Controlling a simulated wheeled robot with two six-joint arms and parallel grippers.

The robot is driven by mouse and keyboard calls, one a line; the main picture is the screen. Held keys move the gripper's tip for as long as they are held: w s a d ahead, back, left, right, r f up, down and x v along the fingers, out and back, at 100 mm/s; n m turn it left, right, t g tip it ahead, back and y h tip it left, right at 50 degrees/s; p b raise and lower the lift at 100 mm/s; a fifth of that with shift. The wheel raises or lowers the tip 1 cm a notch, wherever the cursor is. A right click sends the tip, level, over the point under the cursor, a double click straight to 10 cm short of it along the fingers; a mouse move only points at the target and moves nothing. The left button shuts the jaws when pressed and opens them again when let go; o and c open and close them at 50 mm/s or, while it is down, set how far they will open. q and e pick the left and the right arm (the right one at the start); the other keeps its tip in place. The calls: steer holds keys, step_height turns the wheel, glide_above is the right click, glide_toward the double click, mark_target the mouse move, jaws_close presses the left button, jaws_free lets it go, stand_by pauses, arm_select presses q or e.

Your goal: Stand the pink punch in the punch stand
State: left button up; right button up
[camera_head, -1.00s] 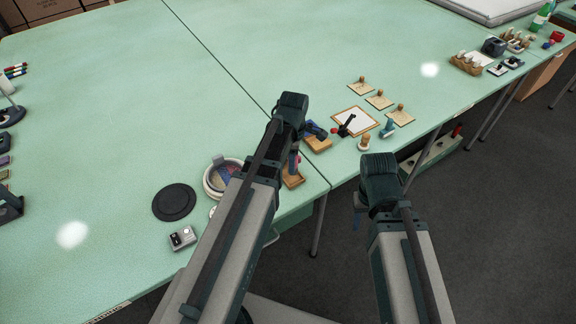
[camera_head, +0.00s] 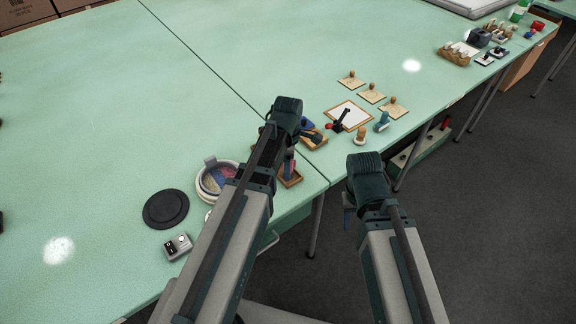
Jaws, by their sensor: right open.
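My right gripper (camera_head: 348,212) hangs below its wrist, off the table's front edge over the floor. Only a small bluish part of it shows, and nothing is seen in it. My left arm reaches over the table edge, and its wrist hides its fingers. A small wooden stand (camera_head: 291,178) sits beside my left forearm near the front edge, with a bluish and pinkish upright piece (camera_head: 289,163) at it. I cannot tell for sure whether these are the punch stand and pink punch. My right gripper is well apart from them.
A round bowl (camera_head: 211,193), a black disc (camera_head: 166,209) and a grey box (camera_head: 178,246) lie left of my left arm. A wooden block (camera_head: 314,139), a framed board (camera_head: 348,115) and several stamps lie to the right. The green table (camera_head: 130,110) is clear toward the back.

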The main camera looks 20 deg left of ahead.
arm_select(q)
steer(key=shift+r, duration=0.15)
step_height(320, 180, up, 12)
steer(key=p, duration=1.2)
steer(key=s+d+m, duration=0.5)
steer(key=s+m, duration=0.2)
steer(key=m, duration=0.5)
steer(key=s+d+m+y, duration=0.1)
steer(key=s+d+m, duration=0.4)
steer(key=m, duration=0.6)
steer(key=shift+s+d+m, duration=0.25)
steer(key=shift+s+m, duration=0.15)
steer(key=shift+s, duration=0.75)
steer(key=shift+o, duration=0.3)
steer(key=shift+a, duration=0.1)
